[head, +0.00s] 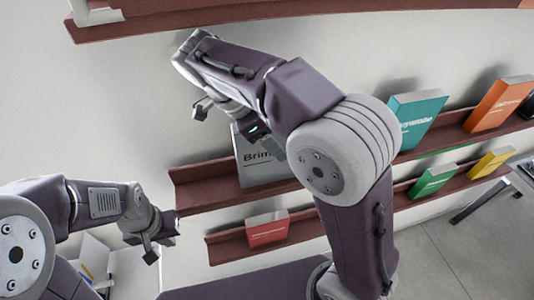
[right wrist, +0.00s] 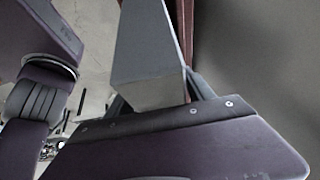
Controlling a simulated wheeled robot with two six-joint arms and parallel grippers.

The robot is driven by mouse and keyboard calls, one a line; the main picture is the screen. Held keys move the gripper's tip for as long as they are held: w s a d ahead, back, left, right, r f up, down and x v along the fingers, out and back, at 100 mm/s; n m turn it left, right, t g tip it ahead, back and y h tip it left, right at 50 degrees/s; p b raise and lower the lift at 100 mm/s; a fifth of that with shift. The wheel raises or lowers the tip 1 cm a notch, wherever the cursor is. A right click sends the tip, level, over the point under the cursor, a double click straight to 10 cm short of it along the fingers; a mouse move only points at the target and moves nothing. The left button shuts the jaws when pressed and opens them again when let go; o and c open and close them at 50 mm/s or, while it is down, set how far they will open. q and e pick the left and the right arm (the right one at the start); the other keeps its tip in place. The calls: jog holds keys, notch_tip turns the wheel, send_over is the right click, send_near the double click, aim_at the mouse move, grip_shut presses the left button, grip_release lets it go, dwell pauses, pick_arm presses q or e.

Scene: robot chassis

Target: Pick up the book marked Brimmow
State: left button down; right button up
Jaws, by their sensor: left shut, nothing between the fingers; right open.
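The grey book marked "Brim…" (head: 262,172) stands on the middle wall shelf, its upper part and the rest of its title hidden behind my right arm. My right gripper (head: 238,132) is open at the top of this book. In the right wrist view a grey block, seemingly the same book (right wrist: 150,50), lies between the spread fingers of the right gripper (right wrist: 160,95); I cannot tell whether they touch it. My left gripper (head: 151,256) is shut and empty, low at the left, in front of the wall.
The middle shelf (head: 190,191) also holds a teal book (head: 416,118) and an orange book (head: 499,104). The lower shelf (head: 222,250) holds a red book (head: 267,230), a green book (head: 434,181) and a yellow book (head: 491,163). An upper shelf (head: 150,25) runs above my right arm.

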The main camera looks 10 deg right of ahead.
jog(key=shift+w+d+f, duration=0.15)
jog(key=shift+w+d, duration=0.05)
grip_shut()
dwell(1.4)
